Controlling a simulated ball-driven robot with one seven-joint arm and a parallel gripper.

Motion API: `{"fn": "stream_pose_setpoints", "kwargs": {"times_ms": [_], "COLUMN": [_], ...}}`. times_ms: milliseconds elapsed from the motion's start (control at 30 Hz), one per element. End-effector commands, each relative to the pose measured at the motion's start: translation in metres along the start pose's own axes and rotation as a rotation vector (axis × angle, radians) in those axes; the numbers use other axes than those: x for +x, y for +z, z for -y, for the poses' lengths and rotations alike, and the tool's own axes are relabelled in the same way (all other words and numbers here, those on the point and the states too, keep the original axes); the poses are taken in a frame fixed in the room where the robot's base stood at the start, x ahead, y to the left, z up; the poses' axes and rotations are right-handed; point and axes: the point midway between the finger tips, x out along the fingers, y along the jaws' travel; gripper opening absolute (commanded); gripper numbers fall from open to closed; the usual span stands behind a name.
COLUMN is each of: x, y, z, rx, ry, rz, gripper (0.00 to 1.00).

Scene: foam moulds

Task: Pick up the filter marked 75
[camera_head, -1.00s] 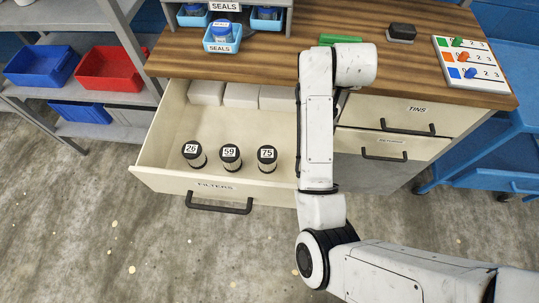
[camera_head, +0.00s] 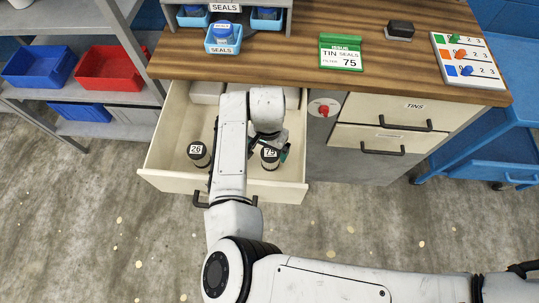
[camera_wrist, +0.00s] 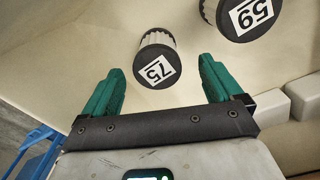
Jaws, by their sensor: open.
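The filter marked 75 (camera_head: 269,158) stands in the open drawer, a dark-topped cylinder with a white label. In the wrist view the same filter (camera_wrist: 157,62) lies ahead of and between the two green fingertips of my gripper (camera_wrist: 160,78), with clear space on both sides. The gripper is open and empty. In the head view my gripper is mostly hidden behind my arm, with a green finger showing beside the 75 filter. The filter marked 26 (camera_head: 198,153) stands at the left. The filter marked 59 (camera_wrist: 250,16) shows at the wrist view's upper right; my arm hides it in the head view.
The drawer front (camera_head: 170,183) and side walls surround the filters. Pale blocks (camera_head: 207,90) lie at the drawer's back. A green-framed card (camera_head: 341,56) reading "TIN SEALS, FILTER 75" is on the wooden top. A red knob (camera_head: 324,110) is right of the drawer.

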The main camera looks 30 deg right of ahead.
Motion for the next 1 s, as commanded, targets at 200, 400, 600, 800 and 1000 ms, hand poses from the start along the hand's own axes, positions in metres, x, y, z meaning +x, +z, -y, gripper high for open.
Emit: {"fn": "stream_pose_setpoints", "kwargs": {"times_ms": [200,400,600,800,1000], "x": [0.020,0.040,0.066,0.072,0.072], "y": [-0.001,-0.002,-0.003,-0.003,-0.003], "z": [-0.001,-0.004,-0.005,-0.005,-0.004], "rx": [0.000,0.001,-0.001,-0.001,-0.001], "ry": [-0.001,0.000,0.000,-0.002,-0.002], "rz": [0.000,0.002,0.001,-0.001,-0.001], "gripper": [0.93,0.93,0.93,0.93,0.86]}}
